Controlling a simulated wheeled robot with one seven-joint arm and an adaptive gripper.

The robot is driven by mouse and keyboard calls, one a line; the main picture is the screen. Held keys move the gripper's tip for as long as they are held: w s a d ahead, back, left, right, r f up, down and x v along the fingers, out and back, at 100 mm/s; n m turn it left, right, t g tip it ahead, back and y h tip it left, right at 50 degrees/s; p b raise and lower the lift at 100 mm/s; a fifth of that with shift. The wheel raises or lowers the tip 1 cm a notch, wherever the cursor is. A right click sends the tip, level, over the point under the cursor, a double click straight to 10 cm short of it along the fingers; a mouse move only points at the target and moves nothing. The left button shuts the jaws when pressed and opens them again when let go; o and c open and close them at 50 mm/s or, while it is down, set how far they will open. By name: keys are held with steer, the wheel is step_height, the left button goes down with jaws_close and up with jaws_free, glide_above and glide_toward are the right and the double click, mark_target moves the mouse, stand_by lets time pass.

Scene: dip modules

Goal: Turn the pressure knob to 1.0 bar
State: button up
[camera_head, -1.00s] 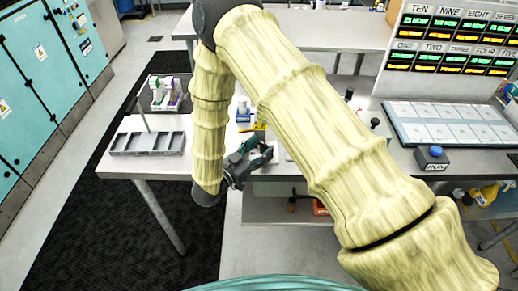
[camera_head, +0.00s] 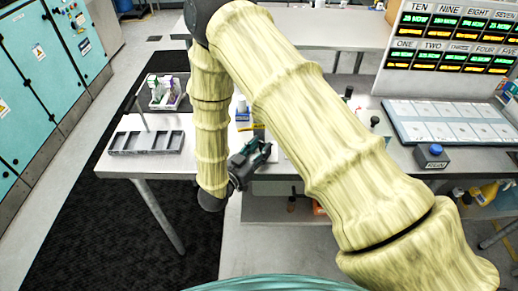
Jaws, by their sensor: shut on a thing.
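My gripper (camera_head: 262,152) is low at the centre, at the front edge of the light grey worktable (camera_head: 290,172), tilted up and to the right. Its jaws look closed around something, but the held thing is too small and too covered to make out. I cannot pick out the pressure knob or its scale in this view, so its setting cannot be read. My pale yellow arm covers much of the middle of the view.
A grey compartment tray (camera_head: 147,142) lies on the table at left. A rack of bottles (camera_head: 165,93) stands behind it. A blue push button (camera_head: 435,150) and white panel (camera_head: 446,123) are at right. Small black-topped items (camera_head: 375,121) stand right of my arm.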

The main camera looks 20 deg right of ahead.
steer(key=o, duration=1)
steer(key=v, duration=1.2)
